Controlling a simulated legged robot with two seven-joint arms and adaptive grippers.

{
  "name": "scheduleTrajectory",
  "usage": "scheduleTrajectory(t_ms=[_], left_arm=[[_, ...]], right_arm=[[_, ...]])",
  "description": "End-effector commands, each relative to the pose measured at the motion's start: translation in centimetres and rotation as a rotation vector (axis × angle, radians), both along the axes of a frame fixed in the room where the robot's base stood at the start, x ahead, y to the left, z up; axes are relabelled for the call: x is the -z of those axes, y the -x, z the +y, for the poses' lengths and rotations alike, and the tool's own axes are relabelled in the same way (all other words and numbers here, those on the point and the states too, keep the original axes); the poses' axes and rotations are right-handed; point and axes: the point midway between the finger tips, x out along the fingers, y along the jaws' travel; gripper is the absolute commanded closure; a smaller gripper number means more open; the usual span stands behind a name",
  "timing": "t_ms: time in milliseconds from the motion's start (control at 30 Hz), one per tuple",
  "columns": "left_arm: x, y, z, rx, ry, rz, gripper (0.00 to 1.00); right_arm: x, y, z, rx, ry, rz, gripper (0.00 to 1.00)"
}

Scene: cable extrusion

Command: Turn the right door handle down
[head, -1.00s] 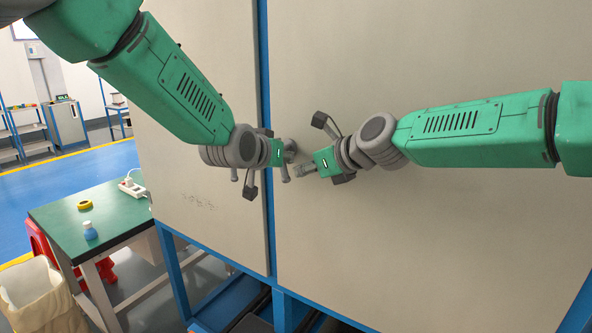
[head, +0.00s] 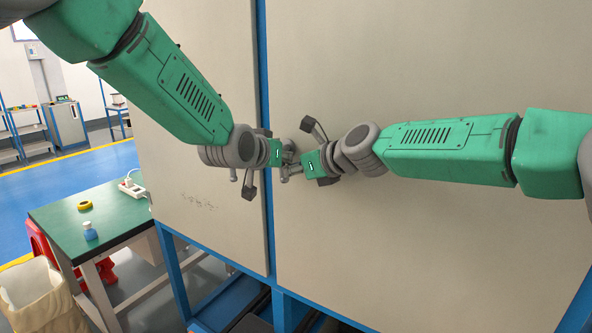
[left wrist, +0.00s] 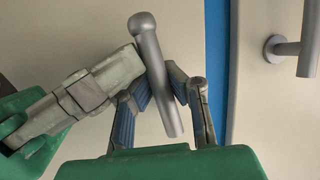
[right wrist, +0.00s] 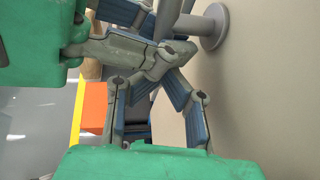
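The right door handle is a grey bar with a rounded end, seen best in the left wrist view (left wrist: 158,75). It is slanted there, with its mount hidden. In the head view its lower end (head: 284,176) shows between my grippers. My left gripper (left wrist: 160,88) has a finger on each side of the bar; whether they press on it is unclear. My right gripper (head: 291,171) has come in from the right, its fingertips together and close against the handle; contact is unclear. In the right wrist view, the round mount (right wrist: 210,27) shows beyond my right gripper (right wrist: 163,78).
The left door handle (left wrist: 308,45) hangs beside a blue post (left wrist: 216,70). Flat beige door panels (head: 430,80) surround the grippers. A green-topped table (head: 110,210) stands at the left, clear of both arms. My two grippers are very close together.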

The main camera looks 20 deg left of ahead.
Motion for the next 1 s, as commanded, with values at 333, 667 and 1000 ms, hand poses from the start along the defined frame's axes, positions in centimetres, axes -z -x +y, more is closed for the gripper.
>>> scheduleTrajectory(t_ms=[333,667,1000], left_arm=[[0.5,0.3,-0.3,0.006,0.001,0.015,0.65],[0.4,0.2,-0.6,0.008,-0.002,0.012,0.65],[-1.2,3.5,0.2,0.007,0.0,0.01,0.65]], right_arm=[[0.0,-0.3,-0.1,0.007,-0.001,-0.004,1.0],[-0.3,-0.2,-0.1,0.004,-0.004,-0.004,1.0],[-0.3,-0.3,-0.2,0.006,-0.004,-0.005,1.0]])
